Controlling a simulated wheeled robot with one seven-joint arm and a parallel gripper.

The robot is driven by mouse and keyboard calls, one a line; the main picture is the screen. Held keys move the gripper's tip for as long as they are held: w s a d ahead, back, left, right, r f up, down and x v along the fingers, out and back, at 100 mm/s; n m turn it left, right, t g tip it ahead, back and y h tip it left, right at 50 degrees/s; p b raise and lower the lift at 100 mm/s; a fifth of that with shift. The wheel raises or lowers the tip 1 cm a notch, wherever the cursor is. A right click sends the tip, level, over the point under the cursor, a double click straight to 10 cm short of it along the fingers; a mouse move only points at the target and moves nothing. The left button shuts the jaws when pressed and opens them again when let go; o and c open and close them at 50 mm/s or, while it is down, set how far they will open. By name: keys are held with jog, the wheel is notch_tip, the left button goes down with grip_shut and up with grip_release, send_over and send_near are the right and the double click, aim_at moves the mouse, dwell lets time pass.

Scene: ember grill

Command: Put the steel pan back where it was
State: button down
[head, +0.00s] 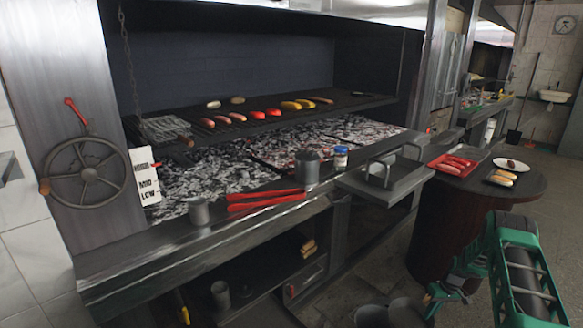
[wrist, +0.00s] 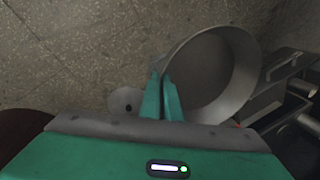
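The steel pan (wrist: 250,85) is a deep, round grey vessel. It fills the upper middle of the wrist view, tilted, with its open mouth facing the camera. My gripper's two teal fingers (wrist: 161,98) are close together at the pan's left rim, and its wall appears to be pinched between them. In the head view my gripper (head: 436,298) is low at the right, in front of the grill and over the floor. Grey rounded shapes at the bottom edge beside it may be the pan, cut off by the frame.
The grill's steel front ledge (head: 130,262) holds a cup (head: 199,212), red tongs (head: 265,199), a pot (head: 307,167) and a jar (head: 341,157). A side shelf (head: 385,183) juts out. A round dark table (head: 515,183) bears a red tray (head: 453,168) and plates. Sausages lie on the grate.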

jog(key=w+a+r, duration=0.1)
jog(key=a+r, duration=0.7)
jog(key=r, duration=0.2)
jog(key=s+a+r, duration=0.6)
jog(key=a+r, duration=0.4)
jog(key=s+a+r, duration=0.6)
jog(key=a+r, duration=0.4)
jog(key=a, duration=0.1)
jog(key=shift+r+m, duration=0.15)
jog(key=shift+m, duration=0.15)
